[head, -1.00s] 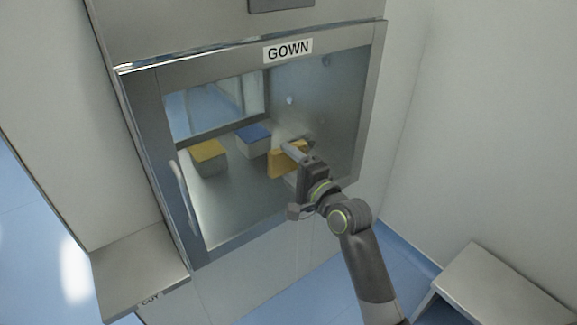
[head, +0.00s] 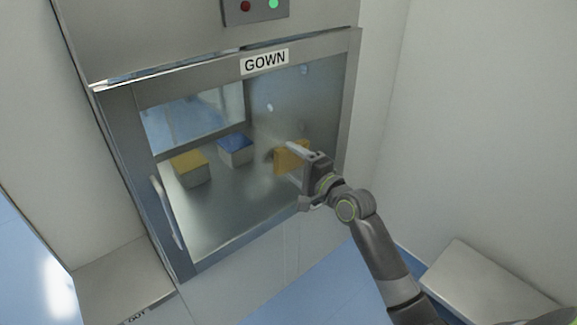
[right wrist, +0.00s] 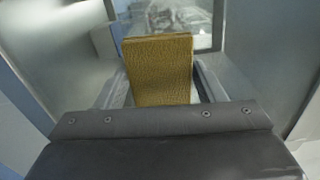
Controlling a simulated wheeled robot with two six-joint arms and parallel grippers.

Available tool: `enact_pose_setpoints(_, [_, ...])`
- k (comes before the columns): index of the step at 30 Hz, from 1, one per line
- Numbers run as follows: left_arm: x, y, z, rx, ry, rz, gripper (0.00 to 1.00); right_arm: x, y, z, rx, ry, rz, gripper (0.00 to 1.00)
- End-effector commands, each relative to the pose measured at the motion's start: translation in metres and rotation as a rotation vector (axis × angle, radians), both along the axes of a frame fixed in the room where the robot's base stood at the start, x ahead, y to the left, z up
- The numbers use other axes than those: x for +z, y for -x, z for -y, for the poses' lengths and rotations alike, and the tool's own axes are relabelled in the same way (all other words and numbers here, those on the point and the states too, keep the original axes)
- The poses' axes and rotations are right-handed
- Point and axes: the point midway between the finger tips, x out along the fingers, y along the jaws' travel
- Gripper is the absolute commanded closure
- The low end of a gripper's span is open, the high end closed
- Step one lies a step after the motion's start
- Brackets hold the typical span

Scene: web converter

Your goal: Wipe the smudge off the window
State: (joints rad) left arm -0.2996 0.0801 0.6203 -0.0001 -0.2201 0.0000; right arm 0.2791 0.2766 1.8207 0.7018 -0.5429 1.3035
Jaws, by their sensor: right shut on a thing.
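The window (head: 215,205) is a glass pane in a grey metal door frame below a GOWN label. A pale, cloudy smudge (head: 268,140) shows on the glass just left of the gripper, with a small bright spot above it. My right gripper (head: 292,160) is shut on a yellow-brown sponge (head: 289,155) in front of the right part of the pane. The sponge stands upright between the fingers in the right wrist view (right wrist: 160,70). Whether it touches the glass cannot be told. My left gripper is not in view.
Behind the glass are a yellow-topped box (head: 190,168) and a blue-topped box (head: 236,149). A door handle (head: 167,212) runs down the left side. A bench (head: 485,285) stands at lower right and a ledge marked OUT (head: 120,285) at lower left.

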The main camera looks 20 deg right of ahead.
Motion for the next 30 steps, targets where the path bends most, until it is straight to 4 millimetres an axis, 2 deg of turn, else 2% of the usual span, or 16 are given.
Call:
enact_pose_setpoints(17, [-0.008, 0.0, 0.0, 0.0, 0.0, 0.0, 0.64, 0.0, -0.015, 0.034, -0.001, 0.002, 0.002, 0.55])
enact_pose_setpoints(24, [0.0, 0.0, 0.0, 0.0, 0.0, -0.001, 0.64, 0.003, -0.013, 0.035, -0.001, -0.001, 0.002, 0.55])
enact_pose_setpoints(30, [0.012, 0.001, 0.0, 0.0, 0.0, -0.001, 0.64, 0.004, -0.008, 0.021, 0.0, -0.003, 0.001, 0.55])
